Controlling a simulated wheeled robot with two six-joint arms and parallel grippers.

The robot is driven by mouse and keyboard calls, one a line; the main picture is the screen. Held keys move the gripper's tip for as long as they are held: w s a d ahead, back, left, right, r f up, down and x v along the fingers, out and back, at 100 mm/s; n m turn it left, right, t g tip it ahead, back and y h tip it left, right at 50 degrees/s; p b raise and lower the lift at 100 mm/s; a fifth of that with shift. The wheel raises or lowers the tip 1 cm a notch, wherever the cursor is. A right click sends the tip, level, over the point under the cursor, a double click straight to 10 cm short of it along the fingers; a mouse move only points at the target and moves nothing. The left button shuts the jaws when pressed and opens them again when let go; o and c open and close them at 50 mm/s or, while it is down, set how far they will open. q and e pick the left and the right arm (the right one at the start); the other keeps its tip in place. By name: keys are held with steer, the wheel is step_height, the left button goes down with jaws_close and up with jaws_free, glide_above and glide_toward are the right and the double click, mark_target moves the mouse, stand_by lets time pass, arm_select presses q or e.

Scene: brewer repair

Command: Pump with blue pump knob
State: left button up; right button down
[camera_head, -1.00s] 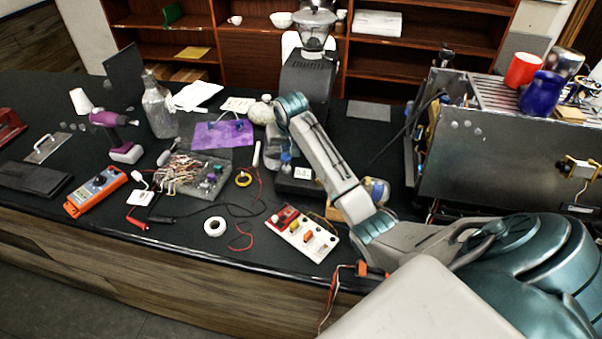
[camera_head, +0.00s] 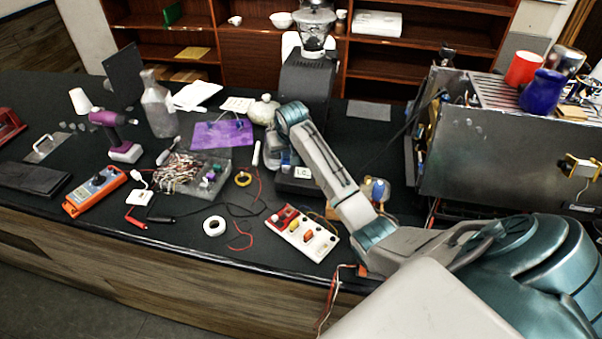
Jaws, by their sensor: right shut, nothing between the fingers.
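A second blue-topped item (camera_head: 377,189) stands right of the forearm, partly hidden. My left gripper is not in view.
A metal machine (camera_head: 505,150) with a red cup (camera_head: 523,68) and a blue cup (camera_head: 541,92) stands at right. A grinder (camera_head: 305,80) stands behind the gripper. A wire box (camera_head: 190,175), a white tape ring (camera_head: 214,226) and a switch box (camera_head: 303,234) lie on the left and front.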

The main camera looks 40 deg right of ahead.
steer(key=shift+f, duration=0.7)
steer(key=shift+r+p, duration=0.8)
steer(key=shift+r, duration=1.6)
steer(key=shift+f, duration=0.15)
steer(key=shift+f+b, duration=0.7)
steer(key=shift+f, duration=1.55)
steer(key=shift+r+p, duration=0.7)
steer(key=shift+r, duration=1.6)
